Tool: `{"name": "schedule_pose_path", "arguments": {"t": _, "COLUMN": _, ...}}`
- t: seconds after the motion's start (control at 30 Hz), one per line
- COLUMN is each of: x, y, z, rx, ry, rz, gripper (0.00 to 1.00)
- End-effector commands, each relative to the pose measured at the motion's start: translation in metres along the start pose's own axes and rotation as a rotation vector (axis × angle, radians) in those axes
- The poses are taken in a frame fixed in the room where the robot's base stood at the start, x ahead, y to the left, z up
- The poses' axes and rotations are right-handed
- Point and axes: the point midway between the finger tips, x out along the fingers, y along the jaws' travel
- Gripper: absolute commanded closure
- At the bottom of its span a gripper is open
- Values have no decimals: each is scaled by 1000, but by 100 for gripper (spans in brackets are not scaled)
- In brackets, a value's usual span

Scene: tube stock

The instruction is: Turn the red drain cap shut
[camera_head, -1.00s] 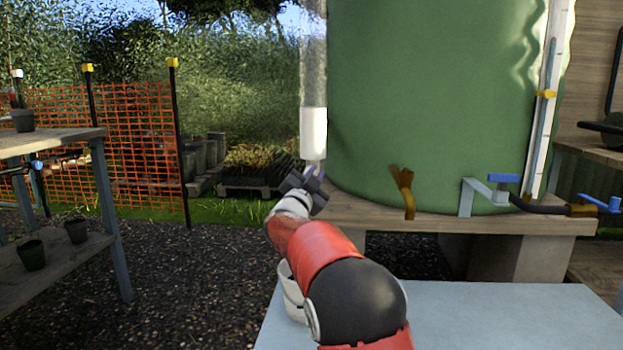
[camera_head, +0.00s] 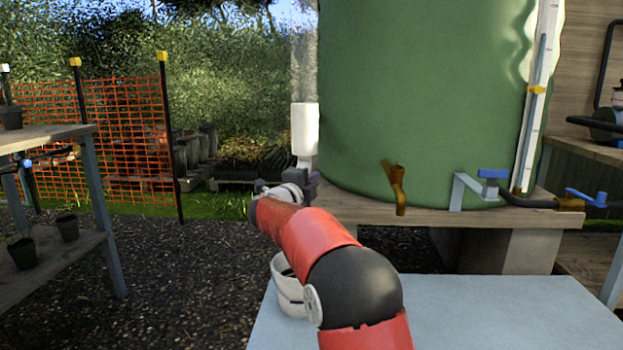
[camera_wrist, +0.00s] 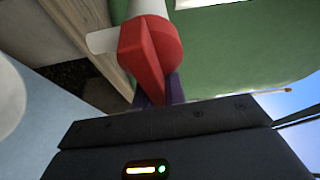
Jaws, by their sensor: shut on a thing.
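The red drain cap (camera_wrist: 150,52) has a raised ridge and sits at the end of a white pipe (camera_wrist: 147,8) in the wrist view. My gripper (camera_wrist: 157,90) is shut on the cap, with purple fingers showing behind and below the ridge. The dark gripper body covers the lower part of that view. In the head view, my gripper (camera_head: 308,178) is at the foot of the white-bottomed clear tube (camera_head: 305,128), left of the green tank (camera_head: 420,100). The cap itself is hidden there by my wrist.
The tank stands on a wooden platform (camera_head: 470,217). A bench (camera_head: 40,138) with pots stands at the left. Open gravel (camera_head: 190,270) lies between.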

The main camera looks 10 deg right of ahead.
Motion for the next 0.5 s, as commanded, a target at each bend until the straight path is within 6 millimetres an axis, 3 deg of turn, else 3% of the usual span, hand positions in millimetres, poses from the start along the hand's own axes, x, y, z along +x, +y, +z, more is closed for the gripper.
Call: {"name": "schedule_pose_path", "arguments": {"t": 0.5, "x": 0, "y": 5, "z": 2, "rx": 83, "ry": -3, "rz": 37, "gripper": 100}}
